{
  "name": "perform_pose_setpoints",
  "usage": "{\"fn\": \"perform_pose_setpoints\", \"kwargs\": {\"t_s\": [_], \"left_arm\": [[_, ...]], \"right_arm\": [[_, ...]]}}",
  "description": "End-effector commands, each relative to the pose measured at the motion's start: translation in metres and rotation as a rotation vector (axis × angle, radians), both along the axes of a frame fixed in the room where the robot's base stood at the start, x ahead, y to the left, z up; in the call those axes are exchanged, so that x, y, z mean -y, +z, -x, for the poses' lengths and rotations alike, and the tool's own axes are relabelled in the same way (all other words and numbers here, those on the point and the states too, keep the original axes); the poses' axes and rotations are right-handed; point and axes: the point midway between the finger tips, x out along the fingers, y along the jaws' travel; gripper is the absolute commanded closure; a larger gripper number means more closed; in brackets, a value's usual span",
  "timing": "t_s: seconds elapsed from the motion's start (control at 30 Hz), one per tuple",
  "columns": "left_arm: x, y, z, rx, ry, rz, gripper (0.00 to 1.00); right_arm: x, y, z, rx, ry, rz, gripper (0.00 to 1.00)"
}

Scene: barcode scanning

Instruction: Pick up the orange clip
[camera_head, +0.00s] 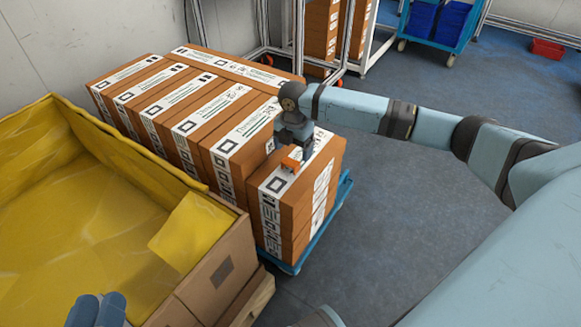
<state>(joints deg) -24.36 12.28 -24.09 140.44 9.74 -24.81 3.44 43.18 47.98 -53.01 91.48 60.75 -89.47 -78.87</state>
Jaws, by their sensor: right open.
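A small orange piece (290,164), which looks like the orange clip, shows on top of the front-right stack of brown cartons (272,187). My right gripper (295,152) reaches in from the right and points down directly over the carton top. Its fingers are at the orange piece and partly cover it. The right gripper is open; whether its fingers touch the clip is too small to tell.
More carton stacks (180,95) with white labels stand in a row behind, on a blue cart (318,232). A large yellow-lined box (70,200) is at the left. Metal racks, a blue trolley (437,28) and a red bin (547,48) stand at the back. The right floor is clear.

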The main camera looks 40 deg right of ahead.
Motion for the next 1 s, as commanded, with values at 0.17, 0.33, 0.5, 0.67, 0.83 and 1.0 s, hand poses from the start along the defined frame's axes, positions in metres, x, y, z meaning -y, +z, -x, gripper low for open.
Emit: {"fn": "perform_pose_setpoints", "kwargs": {"t_s": [0.17, 0.33, 0.5, 0.67, 0.83, 1.0], "left_arm": [[0.002, -0.034, 0.001, -0.073, -0.029, -0.045, 0.62], [-0.001, -0.032, -0.004, -0.036, -0.029, -0.074, 0.62], [-0.001, -0.030, -0.004, -0.031, -0.028, -0.078, 0.62], [-0.001, -0.030, -0.004, -0.031, -0.028, -0.078, 0.62], [-0.001, -0.030, -0.004, -0.033, -0.029, -0.077, 0.62], [-0.001, -0.030, -0.004, -0.033, -0.029, -0.076, 0.62]], "right_arm": [[0.000, -0.034, 0.001, -0.003, 0.000, 0.001, 0.17], [0.000, -0.047, 0.001, -0.001, 0.000, 0.000, 0.17], [0.000, -0.046, 0.001, -0.001, 0.000, 0.000, 0.17], [0.000, -0.046, 0.001, -0.001, 0.000, 0.000, 0.35], [0.000, -0.046, 0.001, -0.001, 0.000, 0.000, 0.70], [0.000, -0.046, 0.001, -0.001, 0.000, 0.000, 0.70]]}}
